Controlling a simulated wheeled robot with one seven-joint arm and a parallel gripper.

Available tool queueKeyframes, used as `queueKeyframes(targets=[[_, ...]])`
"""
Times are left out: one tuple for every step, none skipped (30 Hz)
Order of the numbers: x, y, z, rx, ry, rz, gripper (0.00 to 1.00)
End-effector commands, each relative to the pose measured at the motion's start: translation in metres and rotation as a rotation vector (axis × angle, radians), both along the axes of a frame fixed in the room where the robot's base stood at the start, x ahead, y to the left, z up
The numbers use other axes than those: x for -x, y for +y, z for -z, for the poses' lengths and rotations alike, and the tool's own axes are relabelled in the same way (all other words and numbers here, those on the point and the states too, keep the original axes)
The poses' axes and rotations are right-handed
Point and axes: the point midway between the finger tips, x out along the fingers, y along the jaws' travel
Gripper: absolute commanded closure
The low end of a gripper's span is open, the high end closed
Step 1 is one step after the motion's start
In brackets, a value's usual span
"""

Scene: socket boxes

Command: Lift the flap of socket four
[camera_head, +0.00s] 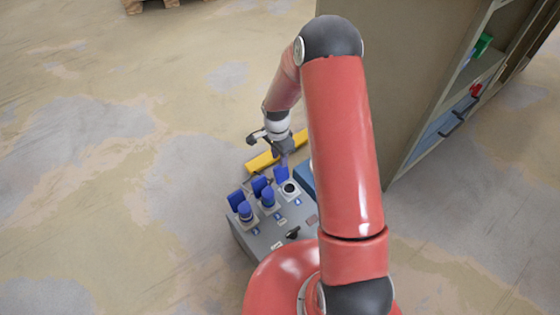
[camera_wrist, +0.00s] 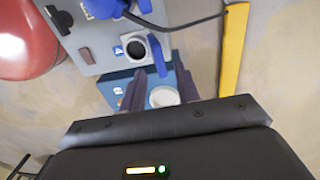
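A grey socket box (camera_head: 262,238) stands on the floor with several round sockets and raised blue flaps. Its rightmost socket (camera_head: 289,188) shows a dark empty hole, with a raised blue flap (camera_head: 281,173) behind it; this socket also shows in the wrist view (camera_wrist: 135,47). A blue box (camera_head: 305,178) adjoins it, partly hidden by my arm. In the wrist view a pale round part (camera_wrist: 163,97) shows at the blue box (camera_wrist: 105,88), between my fingers. My gripper (camera_wrist: 160,82) is open, its fingers apart. Number labels are unreadable, so I cannot tell which is socket four.
Blue plugs (camera_head: 246,209) sit in other sockets of the grey box, and a black cable (camera_wrist: 185,26) runs off one. A yellow bar (camera_head: 262,160) lies behind the boxes. A shelf cabinet (camera_head: 400,60) stands at right.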

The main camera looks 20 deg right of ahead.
Motion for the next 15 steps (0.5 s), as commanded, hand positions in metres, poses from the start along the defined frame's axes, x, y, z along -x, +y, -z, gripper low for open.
queueKeyframes(targets=[[0.001,0.0,0.008,0.0,0.001,0.001,0.68],[0.001,0.0,0.012,0.0,0.001,0.001,0.68],[0.001,-0.001,0.017,0.0,0.002,0.0,0.68],[0.001,-0.001,0.019,-0.001,0.001,0.0,0.68],[0.001,-0.001,0.021,0.0,0.0,0.0,0.68],[0.001,-0.001,0.024,0.0,-0.001,0.0,0.68],[0.001,-0.001,0.025,0.0,-0.001,0.0,0.68],[0.001,-0.001,0.026,0.0,-0.001,0.0,0.68],[0.001,-0.001,0.027,0.0,-0.001,0.0,0.68],[0.001,-0.001,0.027,0.0,-0.001,0.0,0.68],[0.001,-0.001,0.027,-0.001,-0.002,0.0,0.68],[0.001,-0.001,0.027,-0.001,-0.002,0.0,0.68],[0.001,-0.001,0.027,-0.001,-0.002,0.0,0.68],[0.001,-0.001,0.027,-0.001,-0.002,0.0,0.68],[0.001,-0.001,0.027,0.0,-0.001,0.0,0.68]])
